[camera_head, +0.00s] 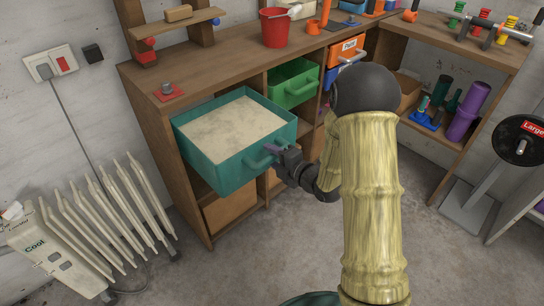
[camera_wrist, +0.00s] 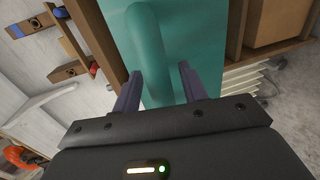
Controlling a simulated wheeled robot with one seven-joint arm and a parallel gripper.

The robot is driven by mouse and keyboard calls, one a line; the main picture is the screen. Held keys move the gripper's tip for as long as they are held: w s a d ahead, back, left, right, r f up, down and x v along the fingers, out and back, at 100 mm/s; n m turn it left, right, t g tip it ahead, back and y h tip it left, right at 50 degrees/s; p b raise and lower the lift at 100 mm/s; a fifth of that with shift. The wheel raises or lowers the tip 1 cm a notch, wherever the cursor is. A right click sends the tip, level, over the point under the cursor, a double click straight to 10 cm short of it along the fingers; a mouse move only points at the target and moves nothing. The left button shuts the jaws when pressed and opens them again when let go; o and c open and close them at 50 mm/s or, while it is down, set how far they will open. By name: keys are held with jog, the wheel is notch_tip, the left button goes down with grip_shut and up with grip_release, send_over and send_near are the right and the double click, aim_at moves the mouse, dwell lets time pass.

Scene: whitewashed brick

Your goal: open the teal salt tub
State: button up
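The teal salt tub (camera_head: 219,174) is an open-topped box with pale, grainy contents. It stands far out past the front of the wooden unit at the left, tilted a little in the picture. Its teal handle (camera_head: 262,158) is on the front face. My gripper (camera_head: 274,150) is at this handle. In the wrist view the handle (camera_wrist: 152,55) runs between the two dark fingers of my gripper (camera_wrist: 160,82), one on each side, close to it.
A green tub (camera_head: 293,84) and an orange tub (camera_head: 346,52) sit in neighbouring openings of the wooden unit (camera_head: 152,145). A red bucket (camera_head: 275,28) stands on the worktop. A white radiator (camera_head: 128,205) stands at the lower left. The floor before the unit is clear.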

jog(key=shift+d, duration=0.15)
jog(key=p+v, duration=1)
jog(key=v, duration=0.7)
jog(key=shift+p, duration=0.4)
jog(key=shift+s, duration=0.1)
dwell(0.3)
